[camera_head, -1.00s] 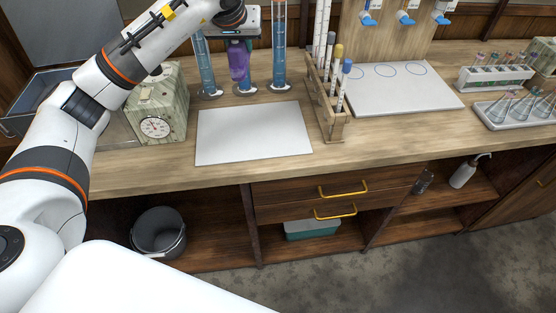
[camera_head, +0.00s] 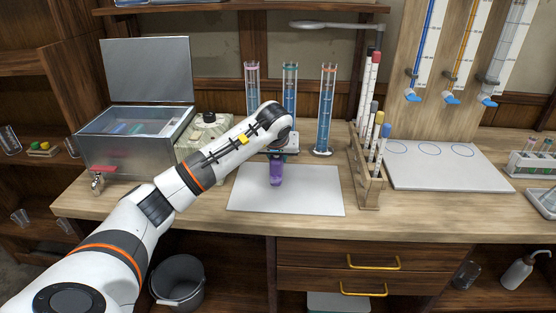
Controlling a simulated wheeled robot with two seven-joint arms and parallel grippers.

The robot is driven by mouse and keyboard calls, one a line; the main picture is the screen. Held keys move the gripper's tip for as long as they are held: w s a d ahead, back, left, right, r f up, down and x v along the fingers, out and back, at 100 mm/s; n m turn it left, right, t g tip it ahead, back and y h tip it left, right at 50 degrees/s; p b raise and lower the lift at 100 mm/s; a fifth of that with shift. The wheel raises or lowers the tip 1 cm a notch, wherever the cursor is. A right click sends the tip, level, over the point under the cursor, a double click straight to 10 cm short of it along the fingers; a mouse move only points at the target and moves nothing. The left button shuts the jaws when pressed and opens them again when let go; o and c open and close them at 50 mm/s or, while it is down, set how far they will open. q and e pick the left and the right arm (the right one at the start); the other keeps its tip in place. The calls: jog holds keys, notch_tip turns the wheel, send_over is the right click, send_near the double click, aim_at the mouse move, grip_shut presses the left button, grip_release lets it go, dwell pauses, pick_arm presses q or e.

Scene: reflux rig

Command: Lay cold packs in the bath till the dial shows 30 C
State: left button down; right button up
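My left gripper (camera_head: 277,156) points down over the white mat (camera_head: 315,197), shut on a purple item (camera_head: 276,172), perhaps a small bottle. Whether this item touches the mat is hard to tell. An open metal box (camera_head: 112,158) with a raised lid and a red-handled tap stands at the back left. It looks like the bath; small bluish, green and reddish shapes lie in it, too small to name surely. A marbled green box (camera_head: 192,133) stands right of it; my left arm hides its dial face. My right gripper is out of view.
Three tall blue-filled cylinders (camera_head: 326,120) stand behind my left gripper. A wooden rack (camera_head: 369,185) of capped tubes stands right of the mat. A white board (camera_head: 450,172) with blue circles lies further right. A grey bucket (camera_head: 178,283) sits below the counter.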

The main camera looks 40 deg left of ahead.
pick_arm(q)
jog(key=shift+w+f, duration=0.1)
jog(key=shift+f, duration=0.55)
jog(key=c, duration=1.5)
grip_release()
jog(key=shift+f, duration=0.15)
jog(key=o, duration=0.4)
